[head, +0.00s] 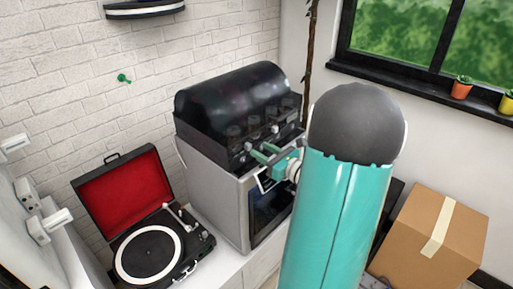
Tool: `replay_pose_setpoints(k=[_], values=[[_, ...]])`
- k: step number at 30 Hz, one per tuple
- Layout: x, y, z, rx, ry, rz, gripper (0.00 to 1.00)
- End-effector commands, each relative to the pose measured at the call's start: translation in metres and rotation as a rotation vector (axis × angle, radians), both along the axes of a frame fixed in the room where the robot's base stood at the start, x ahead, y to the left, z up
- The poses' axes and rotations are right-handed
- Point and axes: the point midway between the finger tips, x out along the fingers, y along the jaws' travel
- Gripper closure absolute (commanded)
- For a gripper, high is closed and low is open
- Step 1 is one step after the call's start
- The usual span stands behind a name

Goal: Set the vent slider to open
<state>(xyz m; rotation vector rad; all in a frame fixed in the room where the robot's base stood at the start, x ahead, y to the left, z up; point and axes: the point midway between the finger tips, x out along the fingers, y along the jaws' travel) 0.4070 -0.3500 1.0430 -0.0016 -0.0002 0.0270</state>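A grey machine (212,190) with a glossy black domed hood (235,95) stands on the white counter. A dark control strip with small light knobs (248,146) runs along the hood's lower front edge. I cannot tell which of these small parts is the vent slider, or how it is set. My gripper (256,150) is at this strip, near its left part. Its two green fingers point left toward the panel with a gap between them, and nothing is clearly held. Whether they touch the panel is too small to tell. My teal arm hides the area to the right.
An open record player (148,255) with a red-lined lid stands left of the machine on the white counter (222,268). A cardboard box (440,235) is at the right. Small pots (461,88) stand on the windowsill. A black shelf (143,9) hangs on the brick wall.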

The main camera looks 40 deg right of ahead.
Motion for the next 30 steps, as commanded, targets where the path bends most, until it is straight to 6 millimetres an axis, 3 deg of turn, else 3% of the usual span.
replay_pose_setpoints(k=[6, 13, 18, 30], values=[[-0.051, -0.002, 0.000, 0.000, 0.000, -0.005, 0.62], [-0.090, -0.003, 0.000, 0.000, 0.000, -0.003, 0.62], [-0.100, -0.002, 0.000, 0.000, 0.000, 0.000, 0.62], [-0.100, -0.003, 0.000, 0.000, 0.000, 0.000, 0.62]])
